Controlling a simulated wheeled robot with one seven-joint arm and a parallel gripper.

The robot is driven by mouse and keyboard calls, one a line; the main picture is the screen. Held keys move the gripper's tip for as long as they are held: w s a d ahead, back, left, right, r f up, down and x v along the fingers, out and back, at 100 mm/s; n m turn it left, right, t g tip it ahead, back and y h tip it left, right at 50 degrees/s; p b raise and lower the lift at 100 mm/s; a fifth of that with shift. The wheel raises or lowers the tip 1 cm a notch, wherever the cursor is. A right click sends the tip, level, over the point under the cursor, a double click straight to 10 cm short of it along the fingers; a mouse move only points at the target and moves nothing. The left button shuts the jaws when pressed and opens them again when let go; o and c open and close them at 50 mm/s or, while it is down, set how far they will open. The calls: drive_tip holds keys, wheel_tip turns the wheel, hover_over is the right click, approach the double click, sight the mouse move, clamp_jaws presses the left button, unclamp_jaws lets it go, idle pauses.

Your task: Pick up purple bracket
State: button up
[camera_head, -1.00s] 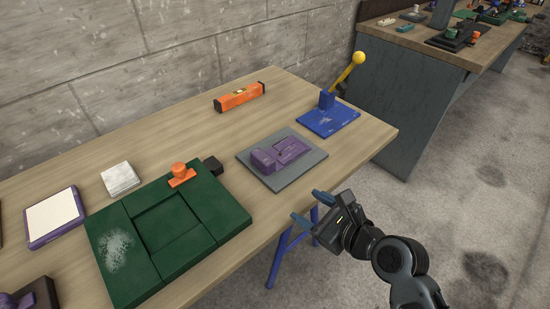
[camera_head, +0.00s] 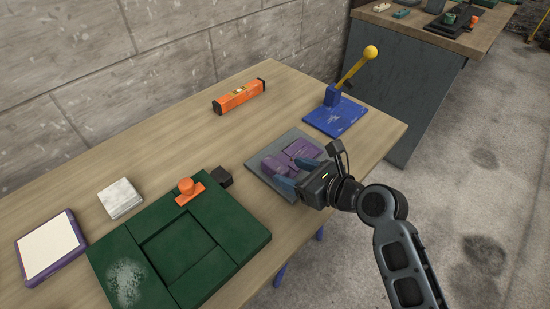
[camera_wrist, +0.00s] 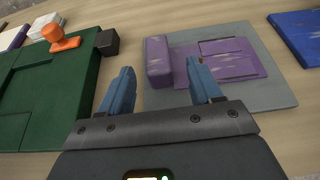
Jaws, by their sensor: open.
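The purple bracket (camera_head: 290,158) lies on a flat grey plate (camera_head: 259,179) near the table's front edge. In the wrist view the bracket (camera_wrist: 229,58) shows a raised block at its left end and a flat scuffed part to the right, on the grey plate (camera_wrist: 278,88). My gripper (camera_head: 297,173) is open, with blue fingers over the plate's near side. In the wrist view my gripper (camera_wrist: 160,80) is empty, its right fingertip in front of the bracket and its left fingertip over bare wood. Whether a finger touches the bracket, I cannot tell.
A green tray (camera_head: 249,240) with an orange knobbed piece (camera_head: 188,190) and a black block (camera_head: 224,177) stands left of the plate. A blue base with a yellow-knobbed lever (camera_head: 352,70) stands to the right. An orange level (camera_head: 238,96) lies behind on clear wood.

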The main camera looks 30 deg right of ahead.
sight(275, 164)
drive_tip(key=x, duration=0.6)
drive_tip(key=shift+w+a+r+p, duration=0.25)
drive_tip(key=shift+w+a+p, duration=0.05)
drive_tip(key=shift+w, duration=0.05)
drive_tip(key=shift+w+a+f, duration=0.2)
drive_tip(key=shift+w+f, duration=0.1)
drive_tip(key=shift+w, duration=0.2)
drive_tip(key=shift+c, duration=0.4)
drive_tip(key=c, duration=1.1)
drive_tip(key=shift+r, duration=0.2)
